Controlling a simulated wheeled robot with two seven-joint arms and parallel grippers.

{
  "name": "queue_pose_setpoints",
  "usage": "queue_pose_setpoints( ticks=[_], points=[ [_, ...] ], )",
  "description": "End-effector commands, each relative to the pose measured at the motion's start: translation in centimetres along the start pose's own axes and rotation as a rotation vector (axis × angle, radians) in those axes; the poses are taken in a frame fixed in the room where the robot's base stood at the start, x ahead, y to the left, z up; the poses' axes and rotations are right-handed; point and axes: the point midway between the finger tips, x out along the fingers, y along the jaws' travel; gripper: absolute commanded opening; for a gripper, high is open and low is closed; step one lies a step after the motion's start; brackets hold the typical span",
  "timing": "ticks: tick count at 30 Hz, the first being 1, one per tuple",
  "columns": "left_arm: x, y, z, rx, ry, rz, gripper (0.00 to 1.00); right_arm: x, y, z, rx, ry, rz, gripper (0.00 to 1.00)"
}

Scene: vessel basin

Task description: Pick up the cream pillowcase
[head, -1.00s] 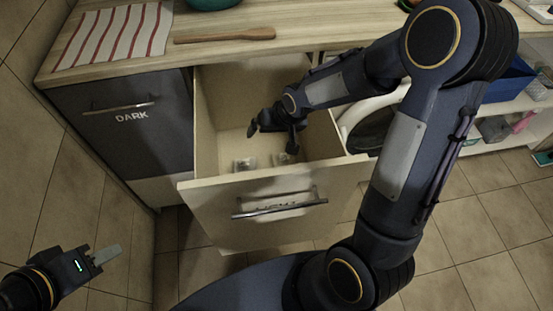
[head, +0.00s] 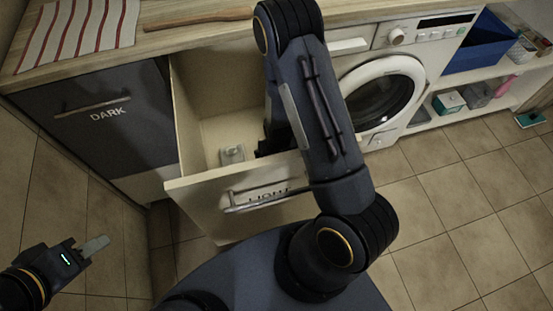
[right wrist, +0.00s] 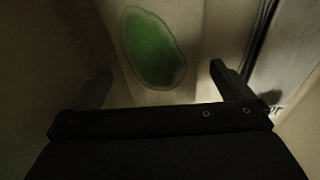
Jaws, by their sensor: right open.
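The open drawer marked LIGHT (head: 192,188) holds a small pale item (head: 232,154) with a greyish middle. I cannot tell whether it is the cream pillowcase. My right gripper (head: 268,147) is inside the drawer to the right of that item, mostly hidden by my right arm. In the right wrist view, my right gripper (right wrist: 160,82) has its two fingers wide apart. Beyond them is a pale cream surface with a green oval patch (right wrist: 153,48), possibly the pillowcase; contact is not visible. My left gripper (head: 92,246) is low at the left, away from the drawer.
A closed drawer front marked DARK (head: 105,125) is left of the open one. A striped towel (head: 75,30) and a wooden utensil (head: 200,20) lie on the counter. A washing machine (head: 425,62) and shelves with a blue bin (head: 485,42) stand right.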

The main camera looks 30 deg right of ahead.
Motion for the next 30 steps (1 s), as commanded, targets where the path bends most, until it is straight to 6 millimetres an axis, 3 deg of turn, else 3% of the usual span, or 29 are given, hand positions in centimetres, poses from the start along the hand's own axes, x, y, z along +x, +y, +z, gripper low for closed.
queue_pose_setpoints(
  ticks=[9,21,30],
  points=[
    [0.05,-0.02,0.02,0.0,0.0,0.0,0.36,0.52,0.01,0.01,0.001,0.0,0.0,0.97],
    [0.05,-0.02,0.02,0.0,0.0,0.0,0.36,0.49,0.0,0.01,0.001,0.0,0.0,0.45],
    [-0.08,0.04,-0.05,0.0,0.0,0.0,0.36,-0.15,-0.04,-0.2,0.0,0.003,-0.001,0.45]
  ],
)
